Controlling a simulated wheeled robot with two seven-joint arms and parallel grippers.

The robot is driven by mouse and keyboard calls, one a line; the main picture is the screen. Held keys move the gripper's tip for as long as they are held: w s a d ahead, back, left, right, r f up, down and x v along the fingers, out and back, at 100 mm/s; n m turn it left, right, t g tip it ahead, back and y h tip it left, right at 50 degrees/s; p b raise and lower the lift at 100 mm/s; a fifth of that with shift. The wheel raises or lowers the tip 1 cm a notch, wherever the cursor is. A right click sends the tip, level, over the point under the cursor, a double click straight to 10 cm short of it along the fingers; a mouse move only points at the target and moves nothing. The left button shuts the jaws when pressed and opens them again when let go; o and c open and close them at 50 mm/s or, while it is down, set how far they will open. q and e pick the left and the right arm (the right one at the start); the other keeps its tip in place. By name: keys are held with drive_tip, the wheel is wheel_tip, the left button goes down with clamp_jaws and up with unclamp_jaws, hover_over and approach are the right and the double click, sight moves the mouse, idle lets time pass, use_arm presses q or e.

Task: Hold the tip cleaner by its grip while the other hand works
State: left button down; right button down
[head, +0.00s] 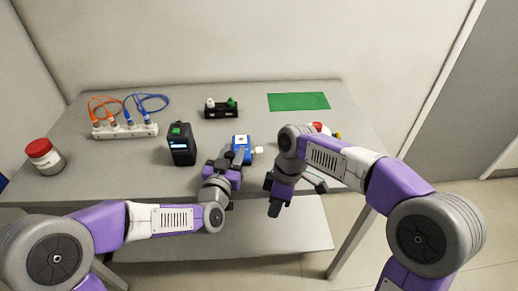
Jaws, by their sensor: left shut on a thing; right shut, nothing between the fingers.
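The tip cleaner (242,142), a small blue body with a pale label and a white nub on its right side, is at the middle of the bench. My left gripper (233,160) reaches it from the front and is shut on it. The fingers hide its near part, and I cannot tell whether it touches the bench top. My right gripper (274,207) is shut and empty, pointing down at the bench's front edge, to the right of and nearer than the tip cleaner.
A black device (181,145) with a small screen stands left of the tip cleaner. Behind are a white port strip (125,131) with orange and blue cables, a black holder (221,111) and a green mat (298,101). A red-lidded jar (45,157) stands far left. My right arm partly hides red and yellow items (319,127).

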drive_tip(key=w+r+t, duration=0.1)
drive_tip(key=w+r, duration=0.1)
drive_tip(key=r, duration=0.1)
drive_tip(key=w+d+r+n+t+y, duration=0.1)
drive_tip(key=w+r, duration=0.1)
drive_tip(key=r, duration=0.1)
drive_tip(key=w+d+r+t, duration=0.1)
drive_tip(key=w+r+t, duration=0.1)
drive_tip(key=r, duration=0.1)
drive_tip(key=shift+w+r+y, duration=0.15)
drive_tip(key=shift+y, duration=0.25)
wheel_tip(320, 180, up, 8)
drive_tip(key=w+d+n+t, duration=0.1)
drive_tip(key=w+d+t, duration=0.1)
drive_tip(key=w+t, duration=0.1)
drive_tip(key=t+y, duration=0.2)
hover_over(261, 151)
drive_tip(key=shift+r, duration=0.3)
drive_tip(key=shift+f, duration=0.1)
drive_tip(key=shift+f, duration=4.35)
drive_tip(key=shift+f, duration=0.15)
drive_tip(key=shift+f, duration=0.3)
